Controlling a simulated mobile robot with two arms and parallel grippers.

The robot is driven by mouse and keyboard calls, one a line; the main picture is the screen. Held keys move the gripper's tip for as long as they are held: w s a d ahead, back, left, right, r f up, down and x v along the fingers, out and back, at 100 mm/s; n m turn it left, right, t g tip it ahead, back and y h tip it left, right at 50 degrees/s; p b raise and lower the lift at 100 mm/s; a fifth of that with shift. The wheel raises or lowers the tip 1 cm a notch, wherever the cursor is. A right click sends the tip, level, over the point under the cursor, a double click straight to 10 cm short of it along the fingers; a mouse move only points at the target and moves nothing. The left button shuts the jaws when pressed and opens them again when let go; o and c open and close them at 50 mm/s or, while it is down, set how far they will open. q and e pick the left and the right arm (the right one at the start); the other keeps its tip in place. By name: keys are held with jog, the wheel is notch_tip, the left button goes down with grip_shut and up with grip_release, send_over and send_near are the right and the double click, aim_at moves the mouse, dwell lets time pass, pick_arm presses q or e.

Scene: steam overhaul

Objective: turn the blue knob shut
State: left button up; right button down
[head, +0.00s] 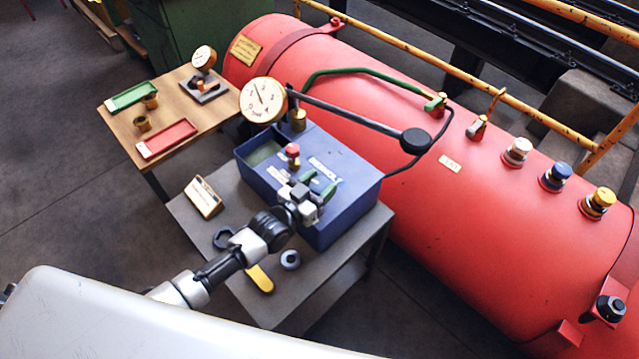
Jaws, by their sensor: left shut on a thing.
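The blue knob (555,177) stands on top of the red boiler at the right, between a white knob (517,152) and a yellow knob (598,203). My left gripper (311,197) is far to the left of it, at the front of the blue box (345,205). It is shut on what looks like a green handle (328,192) on that box; the fingers partly hide it. My right gripper is not in view.
The red boiler (400,190) fills the right. A long black lever (350,115) and a dial gauge (263,100) rise from the box. The grey table (245,285) holds loose parts. A wooden table (120,117) with red and green trays stands behind.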

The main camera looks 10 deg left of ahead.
pick_arm(q)
jog(key=shift+w+f+m+g+h+b, duration=0.15)
jog(key=shift+m+g+h+b, duration=0.75)
jog(key=shift+h+b, duration=0.55)
jog(key=shift+m+g+h+b, duration=0.45)
jog(key=shift+m+b, duration=0.15)
jog(key=shift+b, duration=0.25)
jog(key=shift+r, duration=0.2)
jog(key=o, duration=0.9)
jog(key=v, duration=1.1)
